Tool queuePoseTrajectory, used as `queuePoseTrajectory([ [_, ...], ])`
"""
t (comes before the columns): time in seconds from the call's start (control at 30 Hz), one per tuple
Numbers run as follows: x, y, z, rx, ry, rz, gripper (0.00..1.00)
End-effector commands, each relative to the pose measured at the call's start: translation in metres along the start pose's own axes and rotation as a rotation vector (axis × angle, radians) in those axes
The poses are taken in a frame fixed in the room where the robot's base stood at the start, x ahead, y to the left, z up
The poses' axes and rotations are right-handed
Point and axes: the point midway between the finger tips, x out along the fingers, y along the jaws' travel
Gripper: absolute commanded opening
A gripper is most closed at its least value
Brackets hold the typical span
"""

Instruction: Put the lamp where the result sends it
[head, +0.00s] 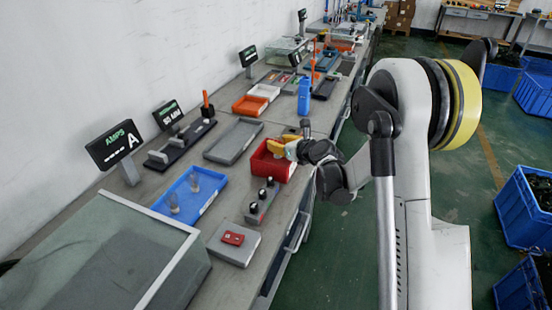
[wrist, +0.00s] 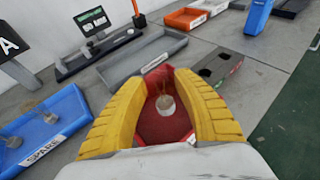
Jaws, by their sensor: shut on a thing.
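My gripper (head: 283,146) has its yellow fingers over the red bin (head: 268,166). In the wrist view my gripper (wrist: 167,88) is closed around a lamp (wrist: 165,104), a small piece with a pale round end and a dim, see-through part. The red floor of the bin shows below the lamp; I cannot tell whether they touch. The lamp is hidden by the fingers in the head view. Two more clear lamps (head: 172,203) stand in the blue tray (head: 206,197), which is labelled SPARE in the wrist view (wrist: 62,128).
A grey tray (head: 233,141) lies empty behind the bin. A display reading AMPS A (head: 115,145) and another display (head: 168,114) stand by the wall. A block with black knobs (head: 262,201) and a grey box with a red switch (head: 233,239) are nearer the front.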

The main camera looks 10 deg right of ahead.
Motion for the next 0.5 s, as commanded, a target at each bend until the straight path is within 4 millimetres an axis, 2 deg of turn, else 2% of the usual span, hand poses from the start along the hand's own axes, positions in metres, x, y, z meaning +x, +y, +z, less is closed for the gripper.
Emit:
queuePoseTrajectory([
  [0.17, 0.011, 0.005, -0.005, 0.000, 0.000, 0.000, 0.13],
  [0.4, 0.025, 0.005, -0.038, 0.001, 0.000, -0.001, 0.13],
  [0.5, 0.026, 0.005, -0.040, 0.001, 0.000, -0.001, 0.13],
])
